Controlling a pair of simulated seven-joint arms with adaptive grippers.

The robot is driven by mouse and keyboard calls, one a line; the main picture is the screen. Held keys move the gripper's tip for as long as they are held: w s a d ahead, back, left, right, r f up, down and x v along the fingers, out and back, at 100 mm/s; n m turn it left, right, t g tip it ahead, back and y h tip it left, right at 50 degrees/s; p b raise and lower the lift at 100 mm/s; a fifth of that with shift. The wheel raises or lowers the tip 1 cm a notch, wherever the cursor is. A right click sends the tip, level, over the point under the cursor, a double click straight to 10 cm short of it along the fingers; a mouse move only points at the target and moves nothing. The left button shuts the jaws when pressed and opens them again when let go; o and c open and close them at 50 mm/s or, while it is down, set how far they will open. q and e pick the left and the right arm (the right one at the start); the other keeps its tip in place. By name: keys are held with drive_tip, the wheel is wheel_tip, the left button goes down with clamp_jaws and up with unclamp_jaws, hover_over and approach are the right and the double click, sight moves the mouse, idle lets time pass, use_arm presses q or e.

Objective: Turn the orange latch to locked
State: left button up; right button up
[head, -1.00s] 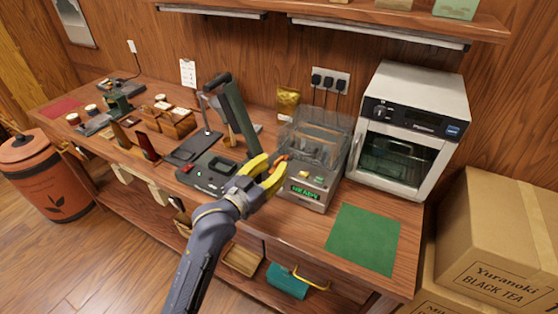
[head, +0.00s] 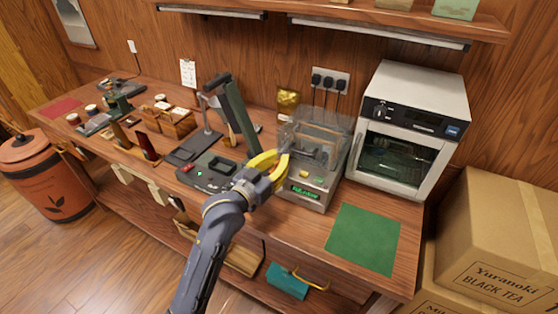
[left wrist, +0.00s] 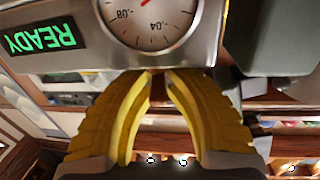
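The orange latch cannot be made out now in either view. A grey machine with a clear lid (head: 318,140) stands in the middle of the bench. Its green display (head: 305,193) is too blurred to read in the head view, but reads READY upside down in the left wrist view (left wrist: 40,36), beside a round gauge (left wrist: 152,18). My left gripper (head: 284,157) has its yellow fingertips at the machine's left front. In the left wrist view the fingertips (left wrist: 160,73) are close together with a narrow gap. Whether they hold the latch is unclear. My right gripper is not in view.
A white oven (head: 415,125) stands right of the machine. A green mat (head: 362,239) lies clear in front of it. A dark device with a raised arm (head: 235,112) stands to the left. Cardboard boxes (head: 505,240) are stacked at the right.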

use_arm(q)
drive_tip(key=shift+d+f+y, duration=0.1)
drive_tip(key=shift+y, duration=0.2)
clamp_jaws()
drive_tip(key=shift+n+t+y, duration=0.6)
drive_tip(key=shift+n+y, duration=0.1)
drive_tip(key=shift+f, duration=0.1)
drive_tip(key=o, duration=0.7)
unclamp_jaws()
drive_tip(key=shift+c, duration=0.2)
drive_tip(key=v, duration=1.2)
